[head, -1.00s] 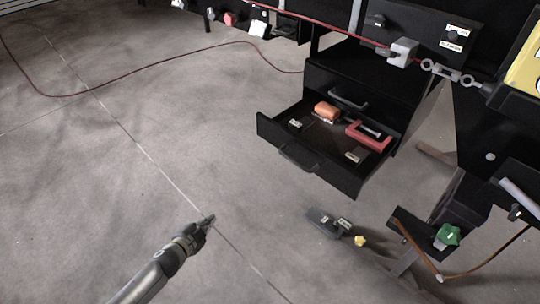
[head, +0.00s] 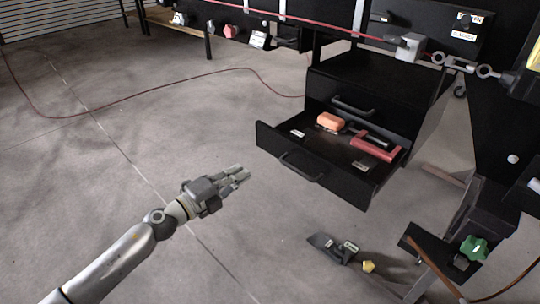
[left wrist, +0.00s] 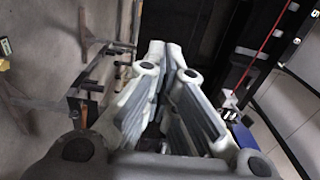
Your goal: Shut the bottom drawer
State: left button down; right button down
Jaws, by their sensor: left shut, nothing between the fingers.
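The bottom drawer (head: 270,142) of the black cabinet (head: 372,78) is pulled out in the head view. Its front has a dark bar handle (head: 300,166). Inside lie an orange block (head: 330,122), a red clamp-like tool (head: 374,148) and small labelled items. The drawer above it is shut, with its own handle (head: 350,106). My left gripper (head: 242,174) is shut and empty, to the left of the open drawer's front and apart from it. Its fingers also show in the left wrist view (left wrist: 172,62). My right gripper is not in view.
A dark tool (head: 332,248) and a yellow piece (head: 369,266) lie on the floor in front of the cabinet. A black stand with a green knob (head: 473,248) is at the right. A red cable runs across the floor behind. The floor left of the drawer is clear.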

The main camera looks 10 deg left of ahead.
aim_at(277, 149)
pick_arm(q)
jog(key=b+x, duration=0.1)
jog(key=x, duration=1.1)
jog(key=shift+w+f, duration=0.1)
jog(key=shift+f, duration=0.05)
